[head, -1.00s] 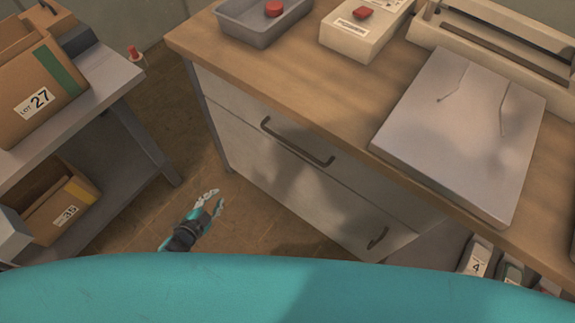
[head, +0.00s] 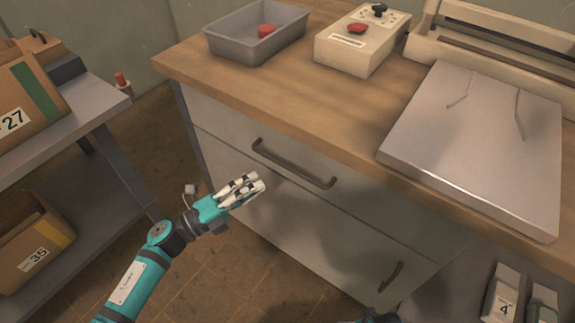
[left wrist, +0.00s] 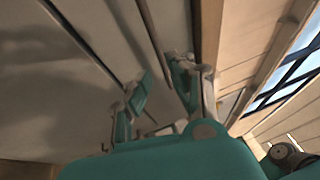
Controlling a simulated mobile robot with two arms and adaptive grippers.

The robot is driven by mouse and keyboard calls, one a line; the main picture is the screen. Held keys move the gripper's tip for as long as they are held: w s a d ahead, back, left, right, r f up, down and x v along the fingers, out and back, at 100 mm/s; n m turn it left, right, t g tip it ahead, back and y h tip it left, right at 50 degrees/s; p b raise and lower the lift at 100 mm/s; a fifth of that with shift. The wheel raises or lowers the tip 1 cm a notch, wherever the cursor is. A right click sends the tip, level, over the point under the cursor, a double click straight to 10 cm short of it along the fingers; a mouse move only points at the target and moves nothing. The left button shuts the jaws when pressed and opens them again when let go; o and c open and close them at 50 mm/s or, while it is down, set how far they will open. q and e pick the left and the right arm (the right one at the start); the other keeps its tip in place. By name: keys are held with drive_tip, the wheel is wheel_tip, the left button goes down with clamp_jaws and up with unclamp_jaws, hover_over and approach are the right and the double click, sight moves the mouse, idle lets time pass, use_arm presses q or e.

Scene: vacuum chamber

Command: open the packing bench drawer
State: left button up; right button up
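The packing bench (head: 330,110) has a pale front with an upper drawer (head: 225,125) and a lower drawer (head: 320,220). Both look shut. The upper drawer has a dark bar handle (head: 293,163); the lower front has another handle (head: 391,277). My left gripper (head: 258,184) is in front of the bench, a little below and left of the upper handle, apart from it and empty. In the left wrist view its two fingers (left wrist: 163,78) stand apart before the pale front. My right gripper is not recognisable; only a small dark piece shows at the head view's bottom edge.
A grey tray (head: 228,45), a cream box with a red button (head: 345,50) and a flat metal plate (head: 470,140) are on the bench top. A shelf (head: 100,105) with cartons stands at left. Floor between shelf and bench is clear. Labelled items (head: 502,295) sit lower right.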

sight(288, 167)
use_arm(q)
drive_tip(key=x, duration=0.9)
drive_tip(key=shift+w+d, duration=0.15)
drive_tip(key=shift+d, duration=0.05)
drive_tip(key=shift+c, duration=0.4)
clamp_jaws()
